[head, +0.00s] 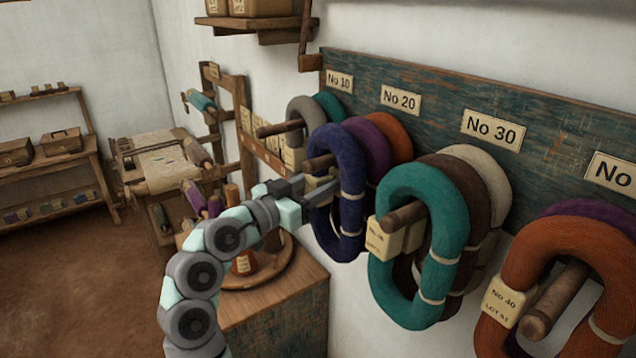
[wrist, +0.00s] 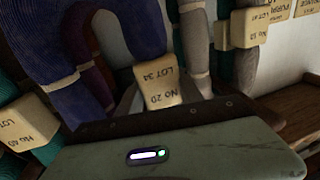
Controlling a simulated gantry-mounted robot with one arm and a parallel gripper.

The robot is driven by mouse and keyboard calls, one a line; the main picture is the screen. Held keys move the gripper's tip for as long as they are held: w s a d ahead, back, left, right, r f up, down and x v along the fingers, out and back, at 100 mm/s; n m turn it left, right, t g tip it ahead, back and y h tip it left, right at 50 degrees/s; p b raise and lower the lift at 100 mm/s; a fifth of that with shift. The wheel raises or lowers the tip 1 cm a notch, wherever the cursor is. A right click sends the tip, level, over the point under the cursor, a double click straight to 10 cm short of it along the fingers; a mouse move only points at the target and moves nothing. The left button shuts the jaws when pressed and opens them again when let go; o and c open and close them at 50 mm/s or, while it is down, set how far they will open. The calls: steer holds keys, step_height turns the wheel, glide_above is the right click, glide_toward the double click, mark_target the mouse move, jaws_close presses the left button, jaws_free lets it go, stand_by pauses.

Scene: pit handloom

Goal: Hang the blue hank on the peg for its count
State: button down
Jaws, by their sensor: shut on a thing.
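The blue hank (head: 352,205) is a dark blue ring of yarn at the peg under the "No 20" plate (head: 401,100). The wooden peg (head: 319,163) pokes out through the hank's opening, in front of purple and orange hanks. My gripper (head: 318,190) is at the hank's left side, just below the peg, shut on the hank near its tag. In the wrist view the blue hank (wrist: 48,40) fills the upper left, and its tag (wrist: 158,86) reads "No 20, Lot 34", upside down. The fingertips are largely hidden, so the exact grip point is unclear.
The teal hank (head: 388,275) on the No 30 peg (head: 403,217) hangs close at right; an orange hank (head: 545,260) hangs farther right. A grey hank (head: 302,110) is on the No 10 peg (head: 280,128). A wooden stand (head: 285,315) with a round tray is below my gripper.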

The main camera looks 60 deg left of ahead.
steer(key=shift+a+f, duration=0.15)
steer(key=shift+f, duration=0.5)
steer(key=c, duration=1.1)
jaws_free()
steer(key=o, duration=0.4)
steer(key=shift+r, duration=0.2)
steer(key=shift+s, duration=0.1)
steer(key=b+v, duration=0.1)
steer(key=v, duration=0.9)
steer(key=shift+s+d, duration=0.25)
steer(key=shift+s, duration=0.1)
steer(key=shift+s+r, duration=0.1)
